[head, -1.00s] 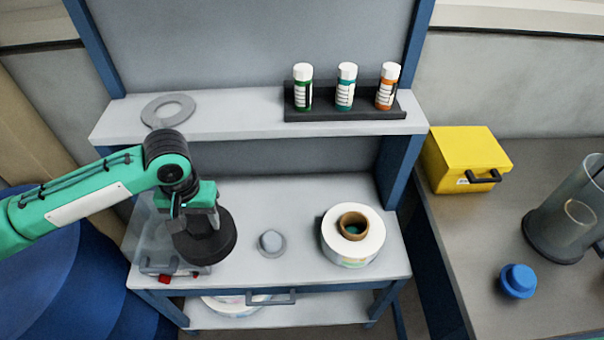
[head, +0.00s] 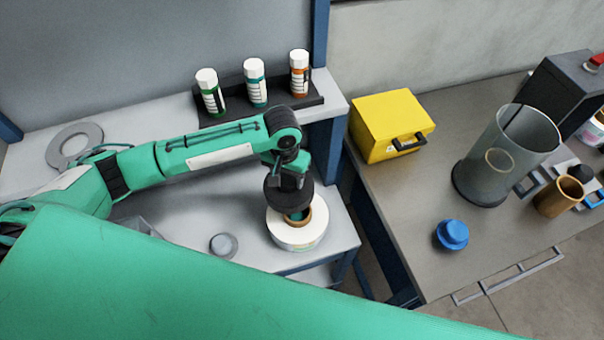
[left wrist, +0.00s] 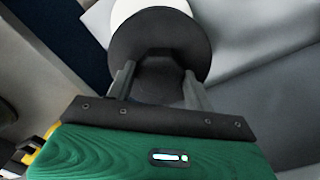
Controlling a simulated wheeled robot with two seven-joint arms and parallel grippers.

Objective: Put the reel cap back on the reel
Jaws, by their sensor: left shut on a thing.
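My left gripper (head: 288,180) is shut on the black round reel cap (head: 279,193) and holds it over the rear part of the white reel (head: 297,236). The reel stands on the grey bench with its brown core (head: 298,217) still showing in front of the cap. In the left wrist view, my left gripper (left wrist: 160,88) has a finger on each side of the cap's raised middle. The cap's dark disc (left wrist: 160,40) hides most of the white reel (left wrist: 140,6) there. I cannot tell whether cap and reel touch. My right gripper is not in view.
A grey knob (head: 223,245) sits on the bench left of the reel. The right table has a yellow box (head: 385,118), blue cap (head: 452,235) and clear container (head: 505,160).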

